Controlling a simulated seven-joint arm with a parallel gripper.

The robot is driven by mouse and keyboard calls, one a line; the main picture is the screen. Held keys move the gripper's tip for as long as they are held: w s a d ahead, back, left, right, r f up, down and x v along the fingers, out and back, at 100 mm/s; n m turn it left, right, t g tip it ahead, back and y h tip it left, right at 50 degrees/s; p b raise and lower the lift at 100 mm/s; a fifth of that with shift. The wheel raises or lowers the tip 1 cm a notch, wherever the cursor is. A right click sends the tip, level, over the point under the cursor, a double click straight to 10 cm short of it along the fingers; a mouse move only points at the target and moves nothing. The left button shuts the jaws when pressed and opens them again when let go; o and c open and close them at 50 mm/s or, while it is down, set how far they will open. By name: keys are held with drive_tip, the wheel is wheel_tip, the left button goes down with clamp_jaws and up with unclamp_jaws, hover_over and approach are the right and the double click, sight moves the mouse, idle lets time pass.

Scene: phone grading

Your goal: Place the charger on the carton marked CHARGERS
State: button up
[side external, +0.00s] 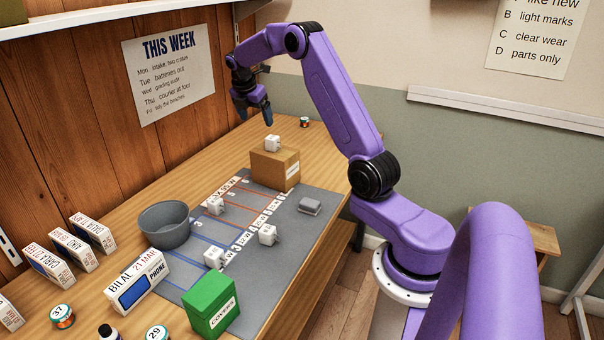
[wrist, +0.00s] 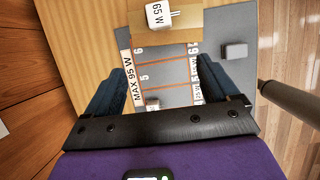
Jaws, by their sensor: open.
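A brown carton (side external: 270,169) stands at the far end of the grey mat; its white label is too small to read. A white charger (side external: 272,143) rests on top of it. In the wrist view this charger (wrist: 160,16) reads 65 W and sits on the carton (wrist: 188,30). Three more white chargers lie on the mat: one by the bowl (side external: 215,205), one near the right edge (side external: 268,234), one nearer the front (side external: 214,257). My gripper (side external: 254,112) is open and empty, raised above and behind the carton. Its blue fingers are spread apart in the wrist view (wrist: 165,75).
The grey mat (side external: 300,225) has marked, numbered lines and a small grey block (side external: 310,205). A grey bowl (side external: 165,226), a green COVERS box (side external: 211,302) and a phone box (side external: 137,282) stand at the left and front. A small can (side external: 304,122) is behind the carton.

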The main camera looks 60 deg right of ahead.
drive_tip(key=s+a+r+m+t+y, duration=0.1)
drive_tip(key=s+a, duration=0.1)
drive_tip(key=a, duration=0.9)
drive_tip(key=s+a+r+y, duration=0.1)
drive_tip(key=s+a, duration=0.1)
drive_tip(key=a, duration=0.9)
drive_tip(key=s+a+m+y, duration=0.1)
drive_tip(key=s+a+m, duration=0.1)
drive_tip(key=s+a, duration=0.95)
drive_tip(key=s+a+f+m+g+y, duration=0.1)
drive_tip(key=s+a+f+m, duration=0.1)
drive_tip(key=s, duration=2)
drive_tip(key=shift+s+f+y, duration=0.2)
drive_tip(key=shift+s+y, duration=0.1)
